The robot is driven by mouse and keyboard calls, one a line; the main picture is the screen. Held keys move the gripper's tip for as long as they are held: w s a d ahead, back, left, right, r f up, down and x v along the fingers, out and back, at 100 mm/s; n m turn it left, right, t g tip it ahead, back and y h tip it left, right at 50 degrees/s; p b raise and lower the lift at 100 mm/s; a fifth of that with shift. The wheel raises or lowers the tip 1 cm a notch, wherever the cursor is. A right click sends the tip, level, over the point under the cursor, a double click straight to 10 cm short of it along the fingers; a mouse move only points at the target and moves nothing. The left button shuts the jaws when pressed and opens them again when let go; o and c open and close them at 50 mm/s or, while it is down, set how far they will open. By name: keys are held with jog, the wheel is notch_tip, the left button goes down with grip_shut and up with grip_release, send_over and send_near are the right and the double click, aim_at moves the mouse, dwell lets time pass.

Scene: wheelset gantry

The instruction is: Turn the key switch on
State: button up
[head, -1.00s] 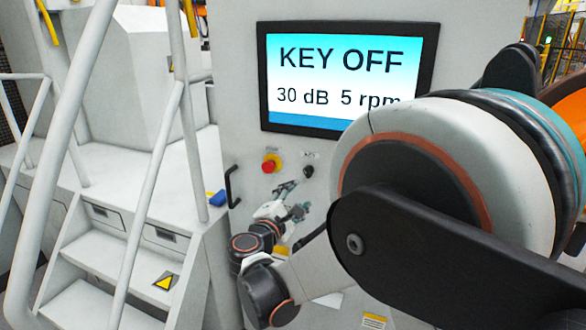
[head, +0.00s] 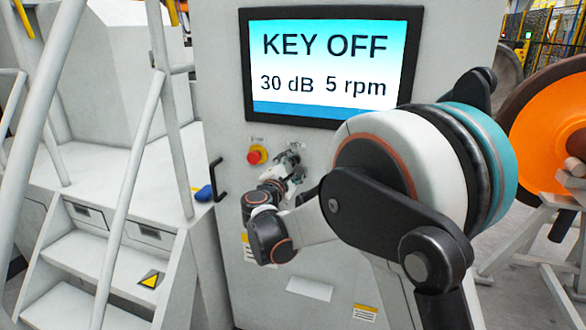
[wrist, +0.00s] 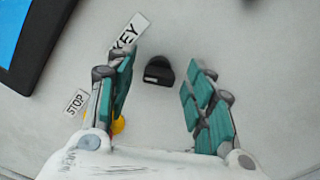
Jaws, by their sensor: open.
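The key switch (wrist: 158,71) is a small black knob on the grey panel, beside a label reading KEY in the wrist view. My gripper (wrist: 161,66) is open, with its teal-padded fingers on either side of the switch and apart from it. In the head view my gripper (head: 291,158) is at the panel and hides the switch. The screen (head: 330,62) above reads KEY OFF, 30 dB, 5 rpm.
A red stop button (head: 257,155) on a yellow base sits just left of my gripper. A black handle (head: 216,180) is farther left on the cabinet edge. White stairs with railings (head: 135,160) stand at the left. An orange wheel (head: 550,135) is at the right.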

jog(key=shift+w+d, duration=0.1)
jog(key=shift+w, duration=0.2)
jog(key=c, duration=1.1)
jog(key=shift+o, duration=0.2)
jog(key=shift+m, duration=0.3)
jog(key=m, duration=0.5)
jog(key=shift+p, duration=0.4)
jog(key=m, duration=0.6)
jog(key=shift+f, duration=0.2)
jog(key=shift+m, duration=0.3)
